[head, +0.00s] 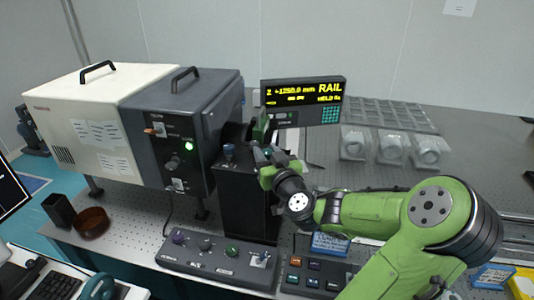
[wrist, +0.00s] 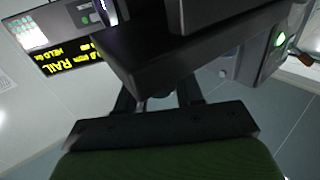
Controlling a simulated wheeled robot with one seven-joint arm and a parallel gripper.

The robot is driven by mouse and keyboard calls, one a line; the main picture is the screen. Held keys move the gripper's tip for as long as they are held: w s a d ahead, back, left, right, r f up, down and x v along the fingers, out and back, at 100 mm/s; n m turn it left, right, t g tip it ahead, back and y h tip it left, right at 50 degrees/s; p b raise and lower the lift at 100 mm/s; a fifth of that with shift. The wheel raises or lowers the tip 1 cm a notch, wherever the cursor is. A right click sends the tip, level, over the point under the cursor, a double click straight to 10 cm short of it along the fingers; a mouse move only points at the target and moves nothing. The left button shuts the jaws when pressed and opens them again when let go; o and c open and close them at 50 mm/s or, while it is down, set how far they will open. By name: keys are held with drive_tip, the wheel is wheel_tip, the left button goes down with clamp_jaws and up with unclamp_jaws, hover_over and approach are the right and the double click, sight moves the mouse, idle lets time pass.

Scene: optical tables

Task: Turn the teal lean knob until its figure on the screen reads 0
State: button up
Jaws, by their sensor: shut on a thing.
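My gripper (head: 266,158) is at the upper right of a black upright housing (head: 245,205). In the wrist view its two dark fingers (wrist: 160,98) are on a small greyish part (wrist: 160,104), mostly hidden under a black block. I cannot tell whether this part is the teal lean knob, and no clearly teal knob shows elsewhere. A small blue knob (head: 229,151) stands on the housing, left of my gripper. The screen (head: 303,94) shows yellow text: RAIL, a Z figure of about +1250.0 mm and a HELD line. I see no legible lean figure.
A control box (head: 218,262) with purple and green knobs lies in front of the housing. A dark instrument box (head: 180,120) with a green lamp stands to the left.

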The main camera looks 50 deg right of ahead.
drive_tip(key=shift+n+t+y, duration=0.3)
drive_tip(key=shift+y, duration=0.1)
